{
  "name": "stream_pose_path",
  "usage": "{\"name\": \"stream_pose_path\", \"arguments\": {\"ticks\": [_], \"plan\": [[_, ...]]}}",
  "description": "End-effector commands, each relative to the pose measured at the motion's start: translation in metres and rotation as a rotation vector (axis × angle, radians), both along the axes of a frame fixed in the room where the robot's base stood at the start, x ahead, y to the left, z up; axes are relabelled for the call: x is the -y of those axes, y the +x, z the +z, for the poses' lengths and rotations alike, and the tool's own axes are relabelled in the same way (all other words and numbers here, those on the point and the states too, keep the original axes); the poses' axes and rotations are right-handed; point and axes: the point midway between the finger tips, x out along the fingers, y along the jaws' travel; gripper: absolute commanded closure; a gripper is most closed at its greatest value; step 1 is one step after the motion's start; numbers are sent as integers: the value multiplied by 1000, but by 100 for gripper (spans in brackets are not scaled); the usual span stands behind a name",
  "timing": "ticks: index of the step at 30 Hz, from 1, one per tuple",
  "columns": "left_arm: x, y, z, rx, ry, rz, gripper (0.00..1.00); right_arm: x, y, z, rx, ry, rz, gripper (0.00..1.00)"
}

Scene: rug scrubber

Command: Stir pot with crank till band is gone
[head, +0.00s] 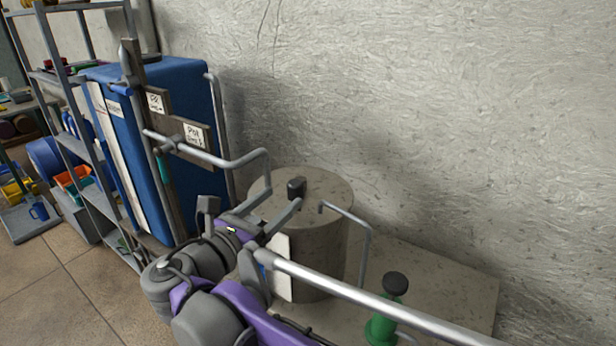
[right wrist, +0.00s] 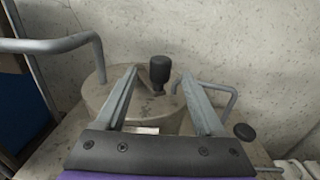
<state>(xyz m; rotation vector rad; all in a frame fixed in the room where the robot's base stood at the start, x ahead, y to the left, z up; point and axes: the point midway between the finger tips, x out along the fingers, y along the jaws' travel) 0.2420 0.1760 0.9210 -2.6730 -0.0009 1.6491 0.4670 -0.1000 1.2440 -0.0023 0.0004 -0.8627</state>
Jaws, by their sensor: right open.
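A grey cylindrical pot (head: 325,250) stands on a stone-like slab against the wall. A black knob (head: 296,187), which looks like the crank's grip, stands upright above its flat top; it also shows in the right wrist view (right wrist: 159,70). How the knob joins the crank is hard to see. My right gripper (head: 282,196) is open over the pot's near side, its fingers pointing toward the knob. In the right wrist view the knob appears between the two spread fingertips, with no visible contact. No band is visible. My left gripper is out of view.
Bent metal pipes flank the pot on the left (head: 215,160) and right (head: 368,240). A long metal bar (head: 380,302) crosses in front. A green black-topped object (head: 382,325) stands lower right. A blue cabinet (head: 185,130) and shelving are left.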

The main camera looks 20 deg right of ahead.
Motion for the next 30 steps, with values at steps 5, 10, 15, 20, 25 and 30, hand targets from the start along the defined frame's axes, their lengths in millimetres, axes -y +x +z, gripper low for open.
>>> {"name": "stream_pose_path", "arguments": {"ticks": [5,10,15,20,25,30], "plan": [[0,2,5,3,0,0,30,28,22,1,1,1,-7,30],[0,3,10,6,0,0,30,52,42,1,2,1,-6,30],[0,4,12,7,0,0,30,67,56,1,1,2,-4,30],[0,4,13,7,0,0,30,73,61,0,1,2,-2,30],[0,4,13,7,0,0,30,73,61,0,0,3,-1,30],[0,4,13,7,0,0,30,73,61,0,0,3,-1,46]]}}
